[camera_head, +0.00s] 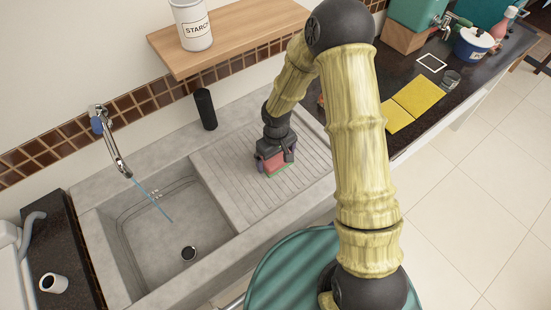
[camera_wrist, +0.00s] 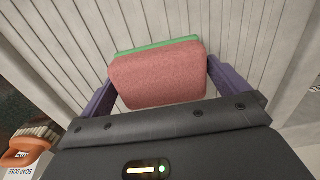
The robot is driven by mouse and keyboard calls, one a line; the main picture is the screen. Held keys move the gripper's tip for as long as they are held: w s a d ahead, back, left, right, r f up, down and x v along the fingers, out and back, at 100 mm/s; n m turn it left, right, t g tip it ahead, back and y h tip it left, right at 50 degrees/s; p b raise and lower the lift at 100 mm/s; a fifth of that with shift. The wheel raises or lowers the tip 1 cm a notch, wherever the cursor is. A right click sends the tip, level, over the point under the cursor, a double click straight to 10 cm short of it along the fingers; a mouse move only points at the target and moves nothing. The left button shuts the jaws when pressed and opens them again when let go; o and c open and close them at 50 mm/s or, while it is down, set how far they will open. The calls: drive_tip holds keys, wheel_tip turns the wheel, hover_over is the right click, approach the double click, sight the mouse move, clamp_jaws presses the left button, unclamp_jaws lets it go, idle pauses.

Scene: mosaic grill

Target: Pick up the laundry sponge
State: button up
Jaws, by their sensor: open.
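The laundry sponge (camera_head: 275,163) is a pinkish-red block with a green layer, lying on the ribbed drainboard beside the sink basin. In the wrist view the sponge (camera_wrist: 160,75) fills the middle, with its green edge along the far side. My gripper (camera_head: 273,158) is down over the sponge. In the wrist view its two purple fingers (camera_wrist: 161,82) are open, one on each side of the sponge.
A sink basin (camera_head: 160,235) with a faucet (camera_head: 112,150) lies left of the drainboard (camera_head: 235,185). A black cylinder (camera_head: 205,109) stands behind. A wooden shelf (camera_head: 240,35) holds a starch tin (camera_head: 192,27). Yellow cloths (camera_head: 412,102) lie on the dark counter at right.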

idle(0.3)
drive_tip(key=shift+s, duration=0.1)
drive_tip(key=c, duration=0.8)
drive_tip(key=shift+o, duration=0.2)
drive_tip(key=shift+r, duration=0.1)
wheel_tip(320, 180, up, 10)
drive_tip(key=shift+f+b, duration=0.1)
drive_tip(key=shift+b, duration=0.3)
